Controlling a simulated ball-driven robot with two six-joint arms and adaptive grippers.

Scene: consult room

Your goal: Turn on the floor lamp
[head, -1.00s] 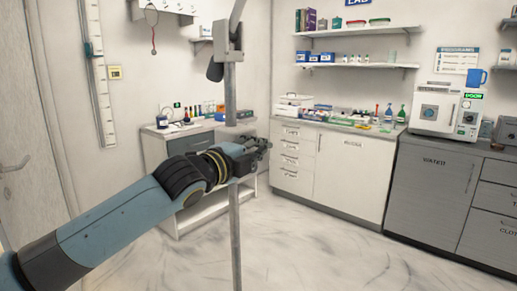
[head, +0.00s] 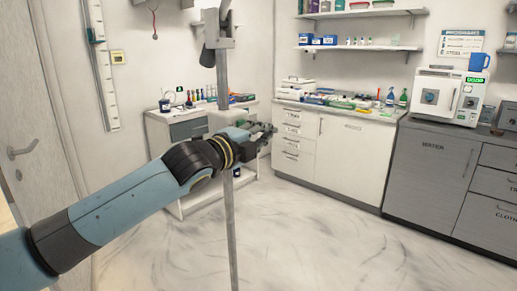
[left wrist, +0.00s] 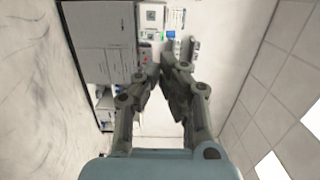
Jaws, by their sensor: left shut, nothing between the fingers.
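The floor lamp shows in the head view as a thin grey upright pole (head: 230,235) in the middle left. My left gripper (head: 266,132) is just right of the pole, below the bracket, shut and empty. Its fingers also show in the left wrist view (left wrist: 168,80), where I cannot make out the lamp. My right gripper is not in view.
A small desk (head: 160,150) with bottles stands behind the lamp. White cabinets (head: 345,155) and grey cabinets (head: 430,170) line the back and right, with a white appliance (head: 448,97) on top. A door (head: 30,120) is at the left. The marble floor (head: 320,240) ahead is clear.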

